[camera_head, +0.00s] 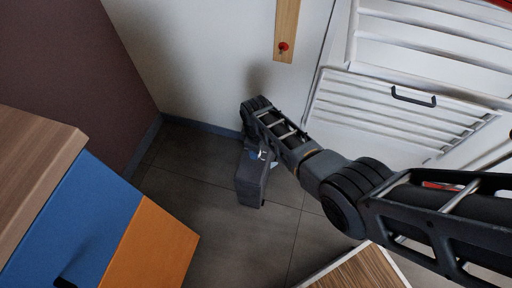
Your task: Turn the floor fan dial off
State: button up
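My arm reaches in from the right edge to the middle of the head camera view. Its far end bends near the white wall, above the floor. A dark grey block (251,179) shows just below that end, with a small pale, bluish spot at its top. I cannot tell whether this block is part of my arm or a separate thing on the floor. No gripper fingers can be made out. I cannot make out a floor fan or its dial; the arm covers part of that area.
A cabinet with blue (72,222) and orange (151,247) fronts stands at left. A white slatted unit (385,112) with a black handle stands at right. A wooden strip with a red knob (284,46) is on the wall. Grey floor (190,160) is clear between.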

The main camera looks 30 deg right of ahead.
dwell(0.5)
jog(key=o, duration=1)
jog(key=shift+o, duration=0.2)
notch_tip(320, 180, up, 8)
jog(key=p, duration=0.3)
jog(key=shift+f, duration=0.1)
